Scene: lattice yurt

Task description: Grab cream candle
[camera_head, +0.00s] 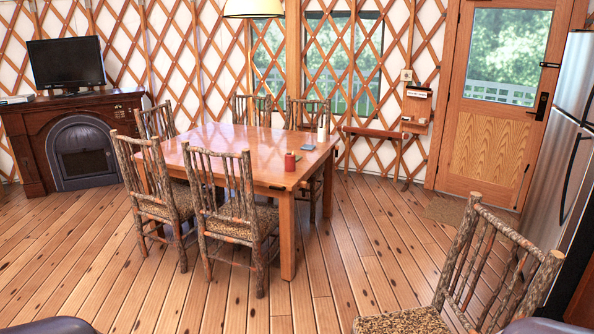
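A small cream upright cylinder (321,134), which looks like the cream candle, stands near the right edge of the wooden table (235,145), toward its far right corner. It is small in the view, so its details are hard to tell. A red cylinder (290,161), perhaps another candle, stands on the table nearer to me and to the left of it. A small flat blue-grey item (307,147) lies between the two. Neither of my grippers shows in the head view, and nothing is seen touching the cream cylinder.
Several rustic chairs surround the table, including one at its near side (228,205). Another chair (470,265) stands close at the lower right. The fridge (572,150) is at the right edge. A fireplace cabinet (80,145) stands at the left. Open plank floor lies right of the table.

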